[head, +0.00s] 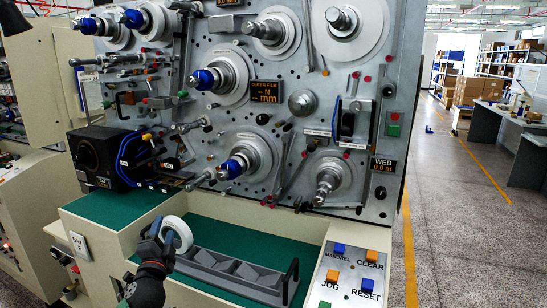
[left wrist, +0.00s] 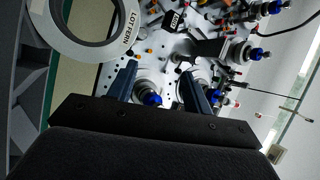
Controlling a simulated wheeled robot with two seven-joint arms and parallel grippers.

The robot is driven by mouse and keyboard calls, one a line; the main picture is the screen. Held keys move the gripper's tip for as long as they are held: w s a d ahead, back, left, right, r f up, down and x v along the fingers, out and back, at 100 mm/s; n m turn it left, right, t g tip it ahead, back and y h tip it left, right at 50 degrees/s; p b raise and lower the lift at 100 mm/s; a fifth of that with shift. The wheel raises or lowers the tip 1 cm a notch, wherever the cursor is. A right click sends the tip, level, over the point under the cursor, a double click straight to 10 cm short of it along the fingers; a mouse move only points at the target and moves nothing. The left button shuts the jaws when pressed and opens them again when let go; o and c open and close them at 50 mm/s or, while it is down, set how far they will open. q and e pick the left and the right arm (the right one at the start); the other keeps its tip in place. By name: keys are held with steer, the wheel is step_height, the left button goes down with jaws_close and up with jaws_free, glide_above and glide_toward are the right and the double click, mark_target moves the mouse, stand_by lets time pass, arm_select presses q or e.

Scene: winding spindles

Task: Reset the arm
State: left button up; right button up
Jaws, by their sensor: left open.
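My left gripper (head: 157,238) reaches in from the bottom left of the head view, over the front ledge. In the left wrist view its two dark fingers (left wrist: 158,84) are apart with nothing held between them. A white ring-shaped roll (head: 178,232) stands at the left end of a grey slotted tray (head: 222,268), right beside the gripper. The roll also shows with printed lettering at upper left in the left wrist view (left wrist: 123,42), outside the fingers. The head view does not show clearly whether gripper and roll touch. My right gripper is not in view.
The upright machine panel (head: 215,120) carries several spindles, some with blue tips, that stick out above the ledge. A black box (head: 100,158) sits on the green mat (head: 120,209) at left. A button panel (head: 350,275) is at front right. Open floor lies farther right.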

arm_select(q)
steer(key=s+d+f+n+g+y, duration=0.1)
steer(key=s+f+n+g, duration=0.3)
steer(key=s+f, duration=0.55)
steer(key=s+d+f+n+g, duration=0.1)
steer(key=s+f+n+g, duration=0.4)
steer(key=f, duration=0.7)
steer(key=s+d+f+n+g+h, duration=0.1)
steer(key=s+d+f+g, duration=0.2)
steer(key=s, duration=0.6)
steer(key=s+d+f+n+g+h, duration=0.1)
steer(key=s+f+g, duration=0.1)
steer(key=s+f, duration=0.45)
steer(key=s+d+f+n+g+h, duration=0.1)
steer(key=s+d+f+g, duration=0.15)
steer(key=s, duration=0.75)
steer(key=s+d+f+g, duration=0.1)
steer(key=d+f, duration=0.1)
steer(key=f, duration=0.9)
steer(key=s+d+f+g, duration=0.1)
steer(key=d+f+g, duration=0.1)
steer(key=f, duration=1)
steer(key=shift+s+d+f+h, duration=0.2)
steer(key=shift+s+d+h, duration=0.1)
steer(key=shift+d, duration=0.55)
